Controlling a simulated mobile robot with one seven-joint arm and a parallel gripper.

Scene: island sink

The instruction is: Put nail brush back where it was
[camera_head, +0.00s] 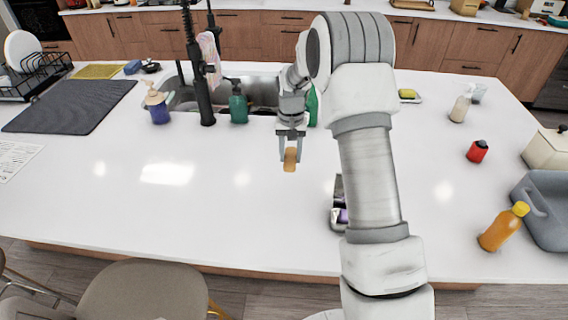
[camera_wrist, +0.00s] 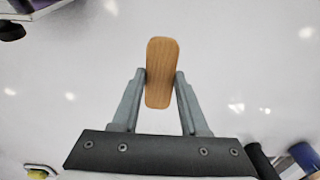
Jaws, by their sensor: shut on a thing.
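The nail brush (camera_head: 290,159) shows as a small wooden block with rounded ends. My gripper (camera_head: 290,146) is shut on it and holds it over the white countertop, in front of the sink. In the wrist view the nail brush (camera_wrist: 160,72) stands lengthwise between the two fingers of my gripper (camera_wrist: 161,85). Its plain wooden face is toward the camera, and no bristles show. The height above the counter is hard to tell.
Behind are the sink (camera_head: 262,88), a black faucet (camera_head: 201,95), a green bottle (camera_head: 238,105) and a blue soap dispenser (camera_head: 157,106). A grey tray (camera_head: 338,190) with purple things is partly hidden by my arm. The counter's left middle is clear.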

